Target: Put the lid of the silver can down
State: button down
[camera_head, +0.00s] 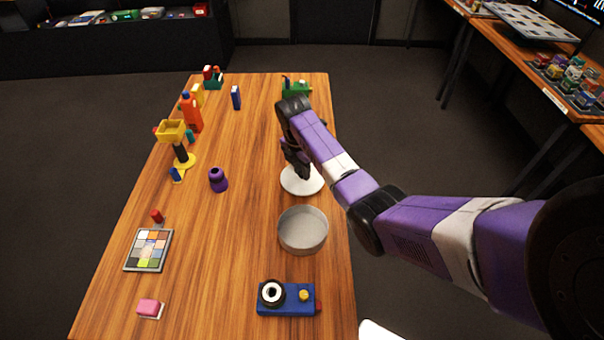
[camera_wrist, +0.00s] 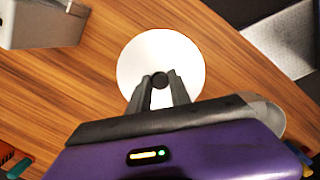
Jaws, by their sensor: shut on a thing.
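The lid (camera_head: 302,181) is a pale round disc beyond the can in the head view, at the right part of the table. In the wrist view the lid (camera_wrist: 178,62) shows as a white disc with a small dark knob (camera_wrist: 160,80). My gripper (camera_head: 303,172) is above the lid; in the wrist view my gripper (camera_wrist: 160,82) has its two fingers shut on the knob. The silver can (camera_head: 303,231) stands open on the table, nearer than the lid. Its side shows at the upper left of the wrist view (camera_wrist: 45,25). I cannot tell whether the lid touches the table.
A blue camera-like box (camera_head: 287,299) lies in front of the can. The table's right edge is close to the lid. The middle of the table is clear.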

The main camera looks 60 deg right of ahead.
aim_at(299, 179)
jog(key=shift+f, duration=0.9)
jog(key=shift+f, duration=0.1)
jog(key=c, duration=1.2)
grip_release()
jog(key=r, duration=0.4)
jog(key=a+r, duration=0.1)
jog(key=r, duration=0.3)
jog(key=r+b, duration=0.1)
jog(key=r, duration=0.3)
jog(key=shift+w+a+r, duration=0.1)
jog(key=shift+w+a, duration=0.1)
jog(key=shift+w, duration=0.05)
